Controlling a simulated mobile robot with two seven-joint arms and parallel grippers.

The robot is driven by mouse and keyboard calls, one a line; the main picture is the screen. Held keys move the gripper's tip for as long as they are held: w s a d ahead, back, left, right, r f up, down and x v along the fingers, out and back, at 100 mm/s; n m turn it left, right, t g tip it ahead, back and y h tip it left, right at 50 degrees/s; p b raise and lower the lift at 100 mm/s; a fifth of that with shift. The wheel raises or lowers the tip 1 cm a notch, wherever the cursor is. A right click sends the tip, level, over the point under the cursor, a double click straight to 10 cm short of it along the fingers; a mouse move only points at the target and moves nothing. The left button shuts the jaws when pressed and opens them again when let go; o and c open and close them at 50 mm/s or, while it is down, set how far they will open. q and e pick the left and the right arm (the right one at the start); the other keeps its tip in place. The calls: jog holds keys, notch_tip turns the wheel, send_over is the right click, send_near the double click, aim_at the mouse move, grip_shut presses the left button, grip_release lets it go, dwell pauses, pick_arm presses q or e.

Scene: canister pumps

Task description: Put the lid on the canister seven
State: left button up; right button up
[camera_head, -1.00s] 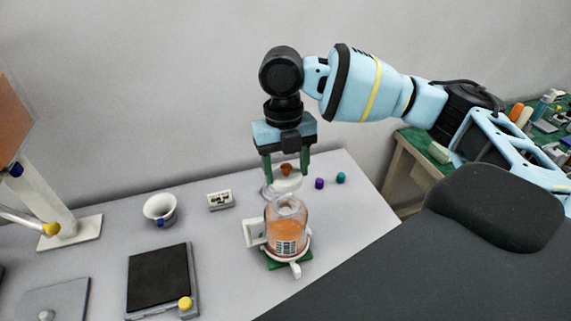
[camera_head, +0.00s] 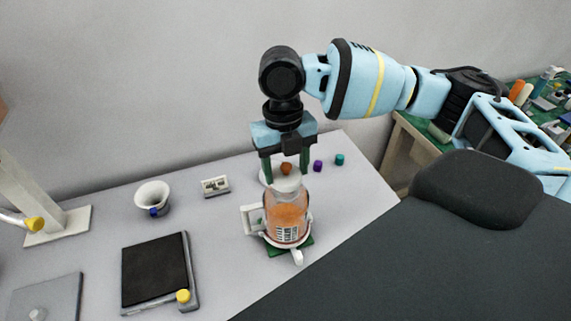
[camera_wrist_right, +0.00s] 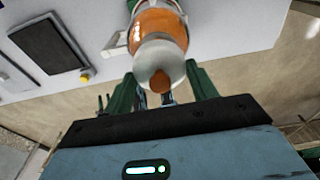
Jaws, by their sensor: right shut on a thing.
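The canister (camera_head: 287,219) is a clear jar with orange contents and a printed label. It stands upright in a white holder on a green base; its body also shows in the wrist view (camera_wrist_right: 158,26). My right gripper (camera_head: 286,177) points down above it, shut on the lid (camera_head: 288,185) by its brown knob (camera_head: 286,168). The pale lid (camera_wrist_right: 160,55) lines up with the canister's mouth, at or just above the rim; I cannot tell if it is seated. My left gripper is not in view.
A purple knob (camera_head: 318,166) and a teal knob (camera_head: 340,160) stand behind to the right. A white funnel-like cup (camera_head: 153,197), a small display (camera_head: 215,186) and a black-topped plate (camera_head: 155,271) stand left. The grey table (camera_head: 215,235) is clear between them.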

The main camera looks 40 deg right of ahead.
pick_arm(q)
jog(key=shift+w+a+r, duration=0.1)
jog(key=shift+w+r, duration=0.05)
pick_arm(e)
jog(key=shift+f, duration=0.35)
jog(key=shift+f, duration=0.85)
dwell(0.5)
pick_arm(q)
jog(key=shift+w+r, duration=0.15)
pick_arm(e)
jog(key=shift+f, duration=0.15)
dwell(0.7)
pick_arm(q)
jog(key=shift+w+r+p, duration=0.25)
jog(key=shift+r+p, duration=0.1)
jog(key=shift+p, duration=0.05)
dwell(0.4)
pick_arm(e)
jog(key=o, duration=1.4)
